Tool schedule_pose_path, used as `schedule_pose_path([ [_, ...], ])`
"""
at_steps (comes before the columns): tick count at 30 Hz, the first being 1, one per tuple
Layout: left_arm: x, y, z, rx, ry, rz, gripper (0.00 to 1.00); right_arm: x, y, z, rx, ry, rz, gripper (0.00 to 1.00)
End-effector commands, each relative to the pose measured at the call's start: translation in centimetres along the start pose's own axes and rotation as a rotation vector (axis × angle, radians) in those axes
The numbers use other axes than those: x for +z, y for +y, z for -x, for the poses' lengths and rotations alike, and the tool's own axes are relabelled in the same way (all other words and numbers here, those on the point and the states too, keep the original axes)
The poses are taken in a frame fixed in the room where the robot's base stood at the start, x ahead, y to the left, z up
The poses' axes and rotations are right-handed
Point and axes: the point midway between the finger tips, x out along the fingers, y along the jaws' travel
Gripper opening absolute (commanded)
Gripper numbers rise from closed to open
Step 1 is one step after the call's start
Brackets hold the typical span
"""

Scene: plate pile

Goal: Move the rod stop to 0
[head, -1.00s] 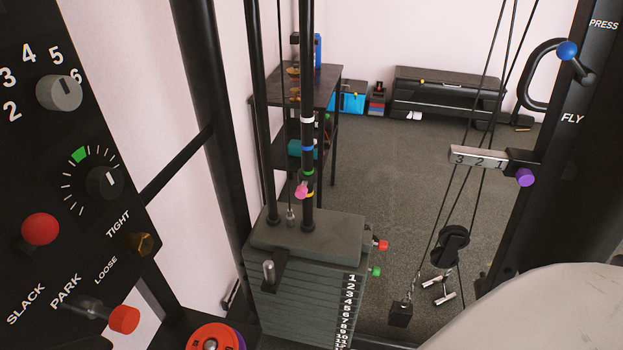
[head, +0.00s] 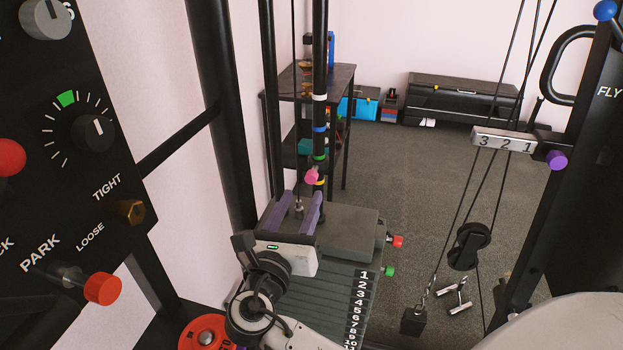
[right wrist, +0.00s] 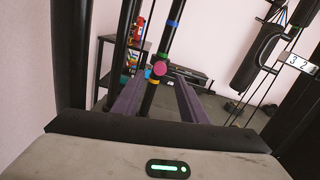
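The rod stop appears to be the small pink piece (head: 312,175) on the upright black rod (head: 320,60), between a green band (head: 318,157) and a yellow band (head: 320,183). No 0 mark can be read on the rod. My right gripper (head: 300,205) is open and empty, below the pink piece in the head view, with its purple fingers apart over the weight stack. In the right wrist view the pink piece (right wrist: 160,68) and rod show beyond and between the open fingers (right wrist: 160,90). My left gripper is not in view.
The weight stack (head: 350,230) has a numbered front and red and green knobs at its side. A dark control panel (head: 75,160) with dials stands left. A 3-2-1 bar (head: 503,140) with a purple knob and hanging cables are right. A thin cable runs left of the rod.

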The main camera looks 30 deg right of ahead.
Motion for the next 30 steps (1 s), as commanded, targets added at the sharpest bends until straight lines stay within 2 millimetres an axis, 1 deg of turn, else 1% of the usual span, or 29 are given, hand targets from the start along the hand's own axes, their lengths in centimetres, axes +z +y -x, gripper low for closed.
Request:
schedule_pose_path([
  [1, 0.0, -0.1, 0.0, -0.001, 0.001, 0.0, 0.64, 0.1, -0.1, -1.0, -0.003, -0.003, 0.0, 0.39],
  [6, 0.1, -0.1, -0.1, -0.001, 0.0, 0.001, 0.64, 0.0, -0.1, -4.3, -0.002, -0.001, 0.0, 0.39],
  [9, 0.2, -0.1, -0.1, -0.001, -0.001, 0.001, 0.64, 0.0, -0.1, -6.0, -0.001, 0.0, -0.002, 0.39],
  [12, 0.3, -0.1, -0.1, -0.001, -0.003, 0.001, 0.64, -0.1, 0.0, -7.3, 0.0, 0.0, -0.002, 0.39],
  [15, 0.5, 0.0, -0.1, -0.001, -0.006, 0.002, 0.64, -0.1, -0.1, -8.1, 0.001, 0.002, -0.003, 0.39],
  [18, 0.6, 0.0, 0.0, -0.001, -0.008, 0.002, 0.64, -0.1, -0.1, -8.5, 0.001, 0.002, -0.003, 0.39],
  [25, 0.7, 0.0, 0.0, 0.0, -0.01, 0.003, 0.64, -0.1, 0.0, -8.6, 0.002, 0.003, -0.003, 0.39],
  [26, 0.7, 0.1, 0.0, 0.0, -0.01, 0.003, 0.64, -0.1, 0.0, -8.6, 0.002, 0.003, -0.003, 0.37],
  [30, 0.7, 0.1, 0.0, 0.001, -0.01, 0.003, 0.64, -0.1, 0.0, -8.5, 0.002, 0.003, -0.004, 0.14],
])
